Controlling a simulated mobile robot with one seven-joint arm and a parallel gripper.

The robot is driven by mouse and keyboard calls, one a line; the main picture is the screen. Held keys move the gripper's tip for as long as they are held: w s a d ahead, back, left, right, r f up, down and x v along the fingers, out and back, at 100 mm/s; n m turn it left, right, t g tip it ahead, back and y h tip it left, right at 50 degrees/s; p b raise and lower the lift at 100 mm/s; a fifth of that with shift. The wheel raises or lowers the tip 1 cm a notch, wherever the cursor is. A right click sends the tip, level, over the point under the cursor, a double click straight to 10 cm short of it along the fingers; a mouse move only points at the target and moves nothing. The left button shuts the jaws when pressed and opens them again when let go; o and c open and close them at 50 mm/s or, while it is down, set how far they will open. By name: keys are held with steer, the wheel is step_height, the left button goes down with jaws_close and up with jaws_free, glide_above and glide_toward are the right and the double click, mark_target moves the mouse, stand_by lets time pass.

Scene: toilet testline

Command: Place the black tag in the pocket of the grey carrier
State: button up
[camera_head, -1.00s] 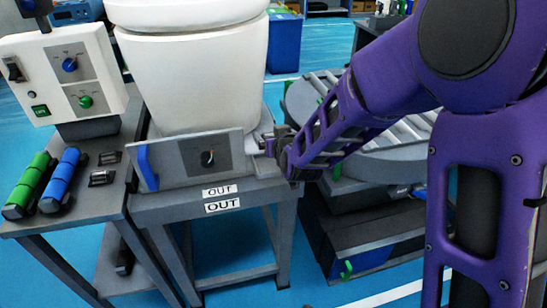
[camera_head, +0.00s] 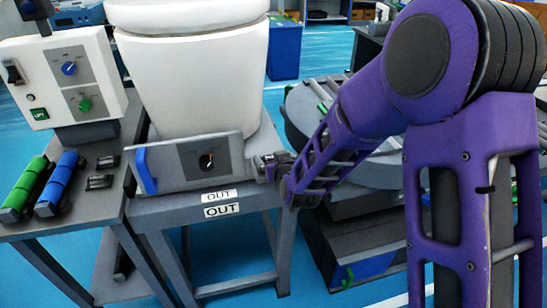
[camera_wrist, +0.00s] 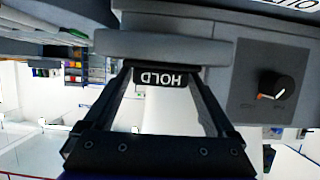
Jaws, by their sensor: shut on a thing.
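The black tag (camera_wrist: 160,77), lettered HOLD, appears upside down between the fingers of my gripper (camera_wrist: 160,92) in the wrist view. My gripper is shut on it. In the head view my gripper (camera_head: 270,167) is at the right end of a grey panel with a blue handle and a knob, which looks like the grey carrier (camera_head: 225,151). In the wrist view the grey panel (camera_wrist: 248,58) is at right, and a rounded grey bar (camera_wrist: 165,46) lies against the tag's edge. I cannot tell whether the tag is inside a pocket; the tag is too small to make out in the head view.
A white toilet (camera_head: 195,85) stands behind the panel on a grey table (camera_head: 165,214) labelled OUT. At left are a control box (camera_head: 95,75) and green (camera_head: 25,188) and blue (camera_head: 60,183) cylinders. A roller turntable (camera_head: 300,110) is behind my arm at right.

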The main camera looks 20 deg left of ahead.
steer(key=shift+f, duration=0.3)
steer(key=o, duration=1)
steer(key=shift+r, duration=0.15)
steer(key=shift+r, duration=0.25)
steer(key=p+v, duration=0.1)
steer(key=v, duration=1.1)
steer(key=shift+r+p, duration=0.2)
steer(key=shift+p, duration=0.15)
